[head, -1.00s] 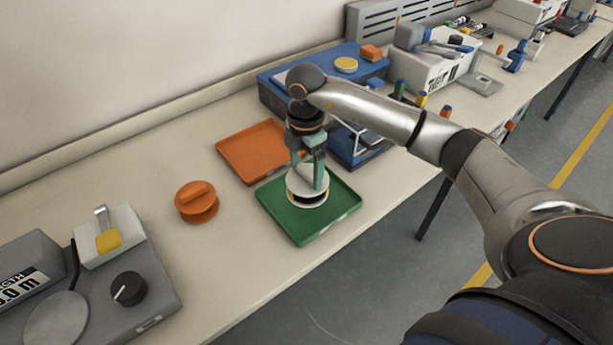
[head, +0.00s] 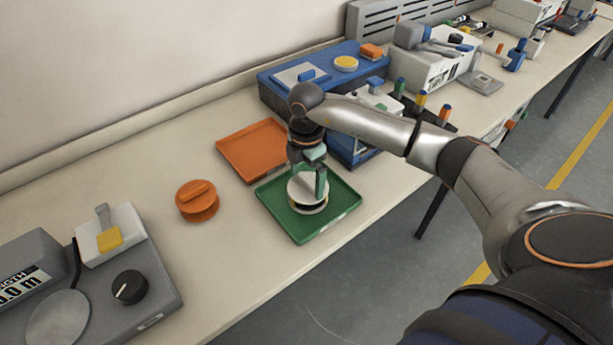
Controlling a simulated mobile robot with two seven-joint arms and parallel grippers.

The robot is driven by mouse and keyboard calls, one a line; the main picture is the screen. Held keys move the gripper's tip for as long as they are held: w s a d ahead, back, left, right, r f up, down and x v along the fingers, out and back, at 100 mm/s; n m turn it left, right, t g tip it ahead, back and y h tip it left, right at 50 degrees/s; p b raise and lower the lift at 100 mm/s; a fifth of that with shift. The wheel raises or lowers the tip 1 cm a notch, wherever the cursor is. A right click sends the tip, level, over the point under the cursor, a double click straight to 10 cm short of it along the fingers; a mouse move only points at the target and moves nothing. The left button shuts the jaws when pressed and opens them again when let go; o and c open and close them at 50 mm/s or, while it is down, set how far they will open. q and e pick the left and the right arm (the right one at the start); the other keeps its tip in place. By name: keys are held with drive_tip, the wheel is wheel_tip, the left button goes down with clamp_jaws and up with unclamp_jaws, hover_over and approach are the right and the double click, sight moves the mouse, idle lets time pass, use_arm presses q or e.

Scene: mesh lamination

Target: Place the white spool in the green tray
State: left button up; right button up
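The white spool (head: 298,190) is low over the middle of the green tray (head: 279,220), upright or nearly so. I cannot tell whether its base touches the tray floor. My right gripper (head: 315,185) comes down from above, and one greenish finger lies against the near right side of the spool. The other finger is mostly hidden. The gripper appears shut on the spool. My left gripper is not in view.
An orange tray (head: 250,150) lies just behind the green one, and an orange round part (head: 197,202) sits to the left. A blue machine (head: 275,92) stands behind my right arm. A grey length counter (head: 150,290) is at front left. The table's front edge is close to the green tray.

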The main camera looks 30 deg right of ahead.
sight(306, 181)
drive_tip(key=shift+r, duration=0.1)
drive_tip(key=shift+r, duration=0.25)
wheel_tip(306, 181, up, 12)
drive_tip(key=shift+b, duration=0.3)
drive_tip(key=shift+f, duration=0.15)
